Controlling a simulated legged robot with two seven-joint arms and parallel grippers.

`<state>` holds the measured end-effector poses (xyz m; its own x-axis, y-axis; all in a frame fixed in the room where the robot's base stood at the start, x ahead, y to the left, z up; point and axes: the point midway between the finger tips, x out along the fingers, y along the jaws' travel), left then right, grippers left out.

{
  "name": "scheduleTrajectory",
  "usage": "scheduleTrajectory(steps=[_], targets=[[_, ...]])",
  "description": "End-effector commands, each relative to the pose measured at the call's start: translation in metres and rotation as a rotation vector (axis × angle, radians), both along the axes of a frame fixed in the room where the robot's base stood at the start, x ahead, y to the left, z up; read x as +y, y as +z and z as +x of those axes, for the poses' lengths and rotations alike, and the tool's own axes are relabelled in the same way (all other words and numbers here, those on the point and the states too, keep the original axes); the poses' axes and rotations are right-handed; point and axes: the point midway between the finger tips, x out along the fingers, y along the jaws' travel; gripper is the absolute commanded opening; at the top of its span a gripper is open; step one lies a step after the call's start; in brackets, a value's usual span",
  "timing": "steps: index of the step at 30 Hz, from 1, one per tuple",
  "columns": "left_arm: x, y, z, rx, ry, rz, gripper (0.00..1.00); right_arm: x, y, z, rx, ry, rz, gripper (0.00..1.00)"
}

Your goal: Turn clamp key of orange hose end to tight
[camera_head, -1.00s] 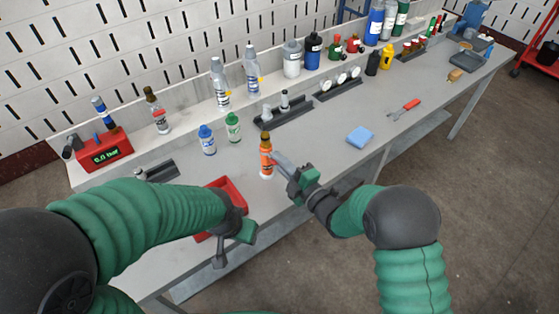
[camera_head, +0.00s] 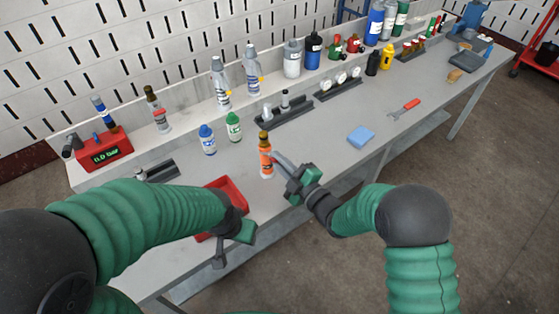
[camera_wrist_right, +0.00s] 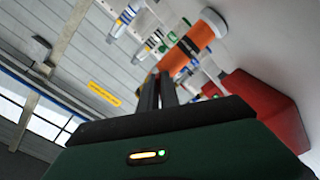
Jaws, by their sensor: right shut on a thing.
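The orange hose end (camera_head: 265,161), an upright orange cylinder with a dark top and pale base, stands on the bench near its front edge. It appears large in the right wrist view (camera_wrist_right: 186,48). My right gripper (camera_head: 278,157) comes to it from the right, with its fingers close together at its side. These fingers (camera_wrist_right: 158,84) are shut on the clamp key, which is too small and covered to make out. My left gripper (camera_head: 222,258) hangs in front of the red tray, away from the hose end; its jaw gap is unclear.
The red tray (camera_head: 236,192) lies left of the hose end. Blue-capped (camera_head: 207,140) and green-capped (camera_head: 233,127) bottles stand behind it. A red gauge box (camera_head: 104,152) is at far left. A blue sponge (camera_head: 361,136) and red-handled tool (camera_head: 404,108) lie right, with clear bench between.

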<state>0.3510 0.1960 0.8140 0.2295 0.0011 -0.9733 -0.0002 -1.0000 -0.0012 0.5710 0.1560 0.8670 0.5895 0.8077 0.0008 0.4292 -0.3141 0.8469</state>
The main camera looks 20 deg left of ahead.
Motion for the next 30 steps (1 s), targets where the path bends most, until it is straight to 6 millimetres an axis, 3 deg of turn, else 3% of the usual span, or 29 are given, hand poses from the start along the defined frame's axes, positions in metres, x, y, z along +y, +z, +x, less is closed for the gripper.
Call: scheduleTrajectory(steps=[30], targets=[[0.0, 0.0057, 0.0, 0.0, 0.0, 0.0, 0.5, 0.0001, 0.0016, -0.0005, 0.731, 0.001, 0.537, 0.0]])
